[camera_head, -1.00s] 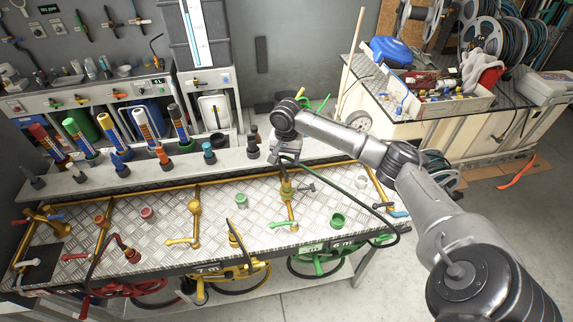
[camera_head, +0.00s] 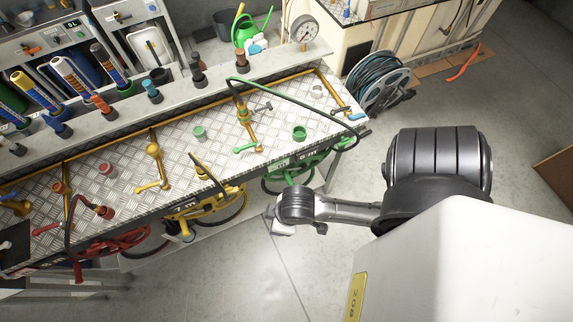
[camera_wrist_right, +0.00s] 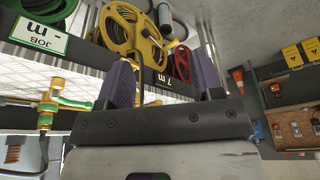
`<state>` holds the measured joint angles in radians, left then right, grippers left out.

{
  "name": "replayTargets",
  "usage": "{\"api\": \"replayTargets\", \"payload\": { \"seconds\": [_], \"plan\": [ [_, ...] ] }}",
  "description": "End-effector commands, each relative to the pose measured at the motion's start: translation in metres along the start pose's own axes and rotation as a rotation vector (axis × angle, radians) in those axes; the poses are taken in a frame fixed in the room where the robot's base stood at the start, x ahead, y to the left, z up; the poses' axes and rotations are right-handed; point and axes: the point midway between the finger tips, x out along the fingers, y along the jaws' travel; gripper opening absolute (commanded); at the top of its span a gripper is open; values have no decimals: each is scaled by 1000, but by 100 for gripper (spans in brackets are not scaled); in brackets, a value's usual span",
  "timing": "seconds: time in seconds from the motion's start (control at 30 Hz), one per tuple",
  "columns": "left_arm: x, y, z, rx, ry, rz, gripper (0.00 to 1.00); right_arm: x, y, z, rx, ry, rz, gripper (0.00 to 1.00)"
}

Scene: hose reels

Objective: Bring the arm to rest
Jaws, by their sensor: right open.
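My right arm comes in from the right and is folded low in front of the metal bench (camera_head: 125,180). My right gripper is partly hidden behind its own wrist in the head view, beyond the bench's front edge. In the right wrist view the right gripper (camera_wrist_right: 164,78) shows two dark fingers spread apart with nothing held between them. A yellow hose reel (camera_wrist_right: 132,35) and a red hose reel (camera_wrist_right: 181,62) show beyond the fingers, apart from them. My left gripper is not in view.
The bench carries yellow pipes and valves, with a green valve (camera_head: 243,115) and dark hose near its right end. Green (camera_head: 290,178) and yellow (camera_head: 200,208) reels hang under its front edge. A grey hose reel (camera_head: 385,80) stands beyond. The floor in front is clear.

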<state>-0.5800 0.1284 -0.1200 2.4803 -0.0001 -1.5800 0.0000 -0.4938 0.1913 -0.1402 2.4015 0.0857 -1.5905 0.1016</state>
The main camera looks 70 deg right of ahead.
Motion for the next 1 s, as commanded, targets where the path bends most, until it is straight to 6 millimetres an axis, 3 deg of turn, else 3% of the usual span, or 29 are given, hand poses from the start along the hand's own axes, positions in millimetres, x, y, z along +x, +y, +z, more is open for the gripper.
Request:
{"api": "replayTargets", "payload": {
  "seconds": [0.2, 0.67, 0.87, 1.0],
  "plan": [
    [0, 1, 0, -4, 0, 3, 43, -19, -4, 17, -30, 18, 33, 60],
    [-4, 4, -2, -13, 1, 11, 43, -24, -4, 17, -35, 18, 37, 60],
    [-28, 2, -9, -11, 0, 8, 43, -49, -4, 10, -35, 18, 37, 60],
    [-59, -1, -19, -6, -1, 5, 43, -80, -5, 0, -35, 17, 37, 60]
  ]
}}
